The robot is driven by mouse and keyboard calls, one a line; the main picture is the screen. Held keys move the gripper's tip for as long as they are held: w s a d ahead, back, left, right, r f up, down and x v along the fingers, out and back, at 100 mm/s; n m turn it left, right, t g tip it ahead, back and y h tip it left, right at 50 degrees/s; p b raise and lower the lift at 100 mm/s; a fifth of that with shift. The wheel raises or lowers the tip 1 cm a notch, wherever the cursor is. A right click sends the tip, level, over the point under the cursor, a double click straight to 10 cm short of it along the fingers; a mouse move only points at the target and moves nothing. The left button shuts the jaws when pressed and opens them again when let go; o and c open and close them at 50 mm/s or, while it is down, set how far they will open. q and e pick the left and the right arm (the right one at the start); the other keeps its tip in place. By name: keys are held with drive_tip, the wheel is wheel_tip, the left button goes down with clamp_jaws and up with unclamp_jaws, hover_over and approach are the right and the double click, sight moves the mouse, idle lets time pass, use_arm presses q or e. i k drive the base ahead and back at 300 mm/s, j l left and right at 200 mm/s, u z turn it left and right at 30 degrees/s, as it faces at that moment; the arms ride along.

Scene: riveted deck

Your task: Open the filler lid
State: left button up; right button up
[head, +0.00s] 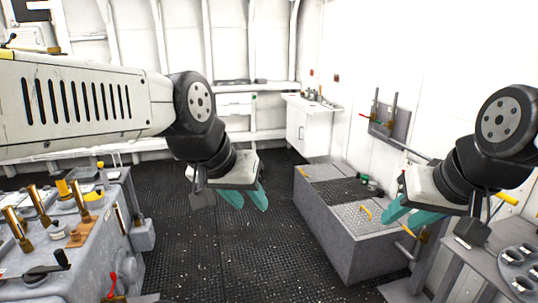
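I cannot tell for sure which part is the filler lid. A long grey chest (345,240) stands on the deck in the middle, with shut tread-plate covers on top. A near cover (368,216) and a far cover (322,172) carry yellow handles, and a dark panel lies between them. My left gripper (250,203) hangs over the dark floor left of the chest, its teal fingers apart and empty. My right gripper (398,220) is in front of the chest's right end in the picture, its teal fingers apart and empty. It hides part of that end.
A grey console (75,265) with brass levers, a black crank and a red handle stands at the left. A bench (480,262) with a round holder (520,268) is at the right. A wall panel (390,122) has levers. Black matting (225,260) between console and chest is clear.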

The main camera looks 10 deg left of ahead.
sight(98, 194)
drive_tip(key=i+j+u, duration=0.15)
drive_tip(key=i+u, duration=0.3)
drive_tip(key=i, duration=0.15)
drive_tip(key=i+u, duration=0.45)
drive_tip(key=i+l+u, duration=0.45)
drive_tip(key=i, duration=0.2)
drive_tip(key=i+u, duration=0.35)
drive_tip(key=u, duration=0.15)
drive_tip(key=i+u, duration=0.45)
drive_tip(key=i+l+u, duration=0.2)
drive_tip(key=u, duration=0.3)
drive_tip(key=i+l+u, duration=0.3)
drive_tip(key=u, duration=0.2)
